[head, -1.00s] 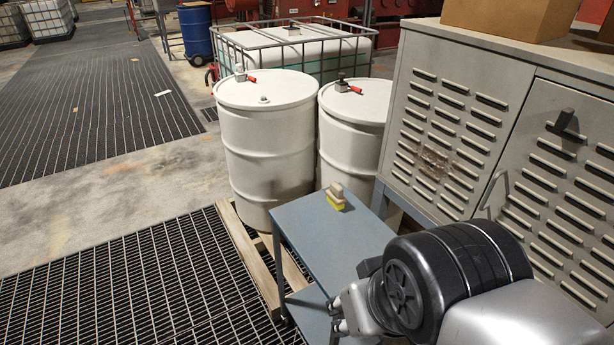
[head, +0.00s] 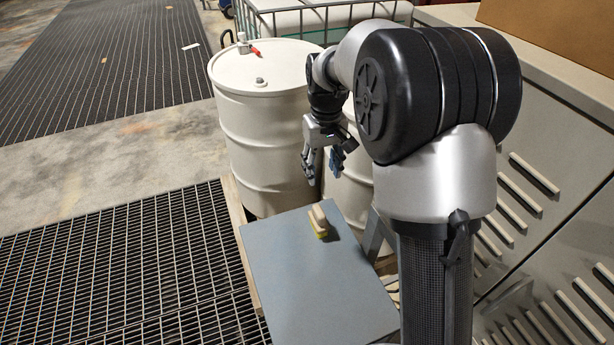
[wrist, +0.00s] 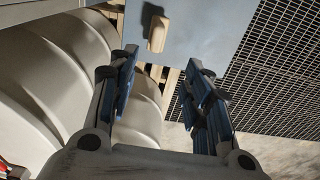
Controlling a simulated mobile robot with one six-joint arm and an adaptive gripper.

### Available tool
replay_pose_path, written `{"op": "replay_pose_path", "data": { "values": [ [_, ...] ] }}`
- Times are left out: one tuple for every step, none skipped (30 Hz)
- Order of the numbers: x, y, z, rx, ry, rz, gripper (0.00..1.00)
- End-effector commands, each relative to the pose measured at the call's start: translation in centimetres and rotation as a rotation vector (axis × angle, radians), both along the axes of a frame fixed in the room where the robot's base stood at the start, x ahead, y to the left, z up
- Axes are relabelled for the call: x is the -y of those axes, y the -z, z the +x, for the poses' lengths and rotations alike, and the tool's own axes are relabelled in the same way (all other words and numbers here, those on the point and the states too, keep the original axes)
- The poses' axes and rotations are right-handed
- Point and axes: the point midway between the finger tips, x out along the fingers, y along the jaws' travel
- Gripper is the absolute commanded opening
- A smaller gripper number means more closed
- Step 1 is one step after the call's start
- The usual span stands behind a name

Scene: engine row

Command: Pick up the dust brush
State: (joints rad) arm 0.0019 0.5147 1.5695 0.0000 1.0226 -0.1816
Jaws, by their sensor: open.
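The dust brush (head: 318,219) lies on the blue-grey top of a small table (head: 290,285), near its far edge. It has a tan wooden handle and yellow bristles. It also shows in the wrist view (wrist: 157,33), beyond the fingertips and between them. My gripper (head: 325,165) points down, open and empty, above and beyond the table's far edge, close to the white drums. In the wrist view its two blue-padded fingers (wrist: 165,75) stand wide apart. Nothing hides the brush in the head view.
A white drum (head: 262,130) stands just behind the table, with a second one partly hidden by my arm. A louvred grey cabinet (head: 540,200) stands to the right. A caged tank (head: 300,18) is behind. Floor grating (head: 120,270) lies open to the left.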

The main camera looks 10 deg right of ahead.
Motion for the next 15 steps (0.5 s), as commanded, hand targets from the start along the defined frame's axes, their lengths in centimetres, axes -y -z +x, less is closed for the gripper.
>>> {"op": "replay_pose_path", "data": {
  "values": [
    [0.0, 1.1, 0.7, -0.014, -0.005, 0.000, 0.45],
    [0.0, 1.6, 1.1, -0.019, -0.008, 0.000, 0.45],
    [0.0, 2.1, 1.4, -0.025, -0.011, 0.000, 0.45],
    [0.0, 2.5, 1.6, -0.028, -0.013, -0.001, 0.45],
    [0.0, 2.8, 1.8, -0.031, -0.015, 0.000, 0.45],
    [0.0, 3.2, 1.9, -0.034, -0.016, -0.001, 0.45],
    [0.0, 3.6, 2.0, -0.036, -0.017, 0.000, 0.45],
    [0.0, 4.0, 2.0, -0.037, -0.017, 0.000, 0.45],
    [0.0, 4.6, 2.0, -0.038, -0.018, 0.000, 0.45],
    [0.0, 5.2, 2.0, -0.038, -0.018, 0.000, 0.45],
    [0.0, 5.9, 2.0, -0.039, -0.018, -0.001, 0.45],
    [0.0, 6.8, 1.9, -0.041, -0.017, 0.000, 0.45],
    [0.0, 7.4, 2.0, -0.040, -0.017, -0.001, 0.45],
    [0.0, 8.1, 2.0, -0.040, -0.017, -0.001, 0.45],
    [0.0, 9.0, 1.9, -0.039, -0.017, 0.000, 0.45]
  ]
}}
